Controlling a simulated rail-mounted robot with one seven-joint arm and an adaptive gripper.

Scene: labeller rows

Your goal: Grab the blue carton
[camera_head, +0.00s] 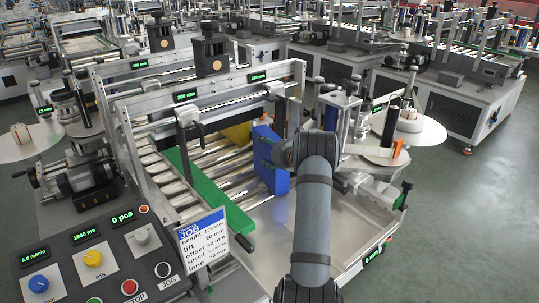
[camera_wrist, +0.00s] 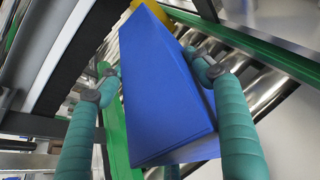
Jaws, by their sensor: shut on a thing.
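The blue carton (camera_head: 268,158) is over the roller conveyor, tilted a little, beside my arm in the head view. In the wrist view the blue carton (camera_wrist: 162,92) fills the middle, between the two teal fingers of my gripper (camera_wrist: 158,78). The fingertips press on its two sides, so the gripper is shut on it. Whether the carton's underside touches the rollers cannot be told.
A yellow block (camera_head: 238,133) stands behind the carton on the rollers (camera_head: 207,162). A green guide rail (camera_head: 208,192) runs along the left side. A labeller frame (camera_head: 205,90) crosses behind. A control panel (camera_head: 95,262) is at the front left.

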